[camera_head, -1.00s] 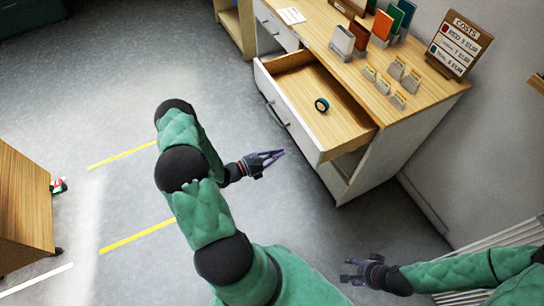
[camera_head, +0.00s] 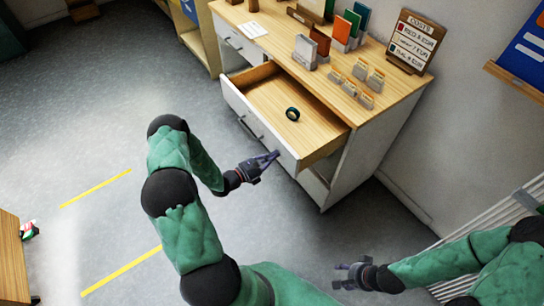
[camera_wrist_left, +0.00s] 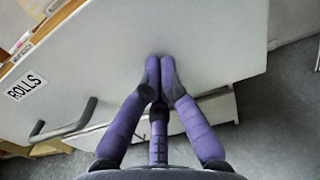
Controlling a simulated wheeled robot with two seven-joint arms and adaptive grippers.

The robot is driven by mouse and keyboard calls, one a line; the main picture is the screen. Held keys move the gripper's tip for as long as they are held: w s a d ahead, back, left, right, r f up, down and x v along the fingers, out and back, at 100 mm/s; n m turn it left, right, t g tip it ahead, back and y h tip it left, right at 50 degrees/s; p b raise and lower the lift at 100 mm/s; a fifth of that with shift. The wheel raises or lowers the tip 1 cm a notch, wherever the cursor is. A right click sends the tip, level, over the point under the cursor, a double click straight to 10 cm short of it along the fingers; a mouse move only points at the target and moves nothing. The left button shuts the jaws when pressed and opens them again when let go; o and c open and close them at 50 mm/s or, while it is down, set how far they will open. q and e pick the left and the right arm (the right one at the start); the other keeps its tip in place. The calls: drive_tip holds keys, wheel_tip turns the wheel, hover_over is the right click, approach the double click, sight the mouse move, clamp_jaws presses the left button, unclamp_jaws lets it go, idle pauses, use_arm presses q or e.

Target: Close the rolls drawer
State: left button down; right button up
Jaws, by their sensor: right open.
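The rolls drawer (camera_head: 318,143) is pulled out of the white cabinet, with a dark roll (camera_head: 293,114) inside on its wooden bottom. In the left wrist view, its light front panel (camera_wrist_left: 215,40) bears a ROLLS label (camera_wrist_left: 27,86) and a dark bar handle (camera_wrist_left: 65,127). My left gripper (camera_head: 272,158) is at the drawer front, to the right of the handle. In the left wrist view its purple fingers (camera_wrist_left: 160,72) are drawn together with tips at the panel; I cannot tell whether they touch it. My right gripper (camera_head: 341,275) is open and empty, away from the cabinet.
The cabinet top (camera_head: 385,85) holds card stands, coloured booklets and a costs sign (camera_head: 415,42). A closed drawer (camera_head: 238,42) is further left. A white slatted thing (camera_head: 480,245) stands at the right. The grey floor in front is clear, with yellow lines.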

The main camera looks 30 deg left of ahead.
use_arm(q)
drive_tip(key=shift+w, duration=0.1)
drive_tip(key=b+x, duration=0.1)
drive_tip(key=x, duration=1)
drive_tip(key=shift+w+d+b, duration=0.1)
drive_tip(key=shift+d+b, duration=0.1)
drive_tip(key=shift+b, duration=0.15)
drive_tip(key=b+x, duration=0.4)
drive_tip(key=x, duration=1)
drive_tip(key=shift+a, duration=0.1)
drive_tip(key=shift+w+d+b, duration=0.2)
drive_tip(key=shift+w+b, duration=0.15)
drive_tip(key=shift+w, duration=0.15)
drive_tip(key=shift+r, duration=0.25)
drive_tip(key=shift+a, duration=0.1)
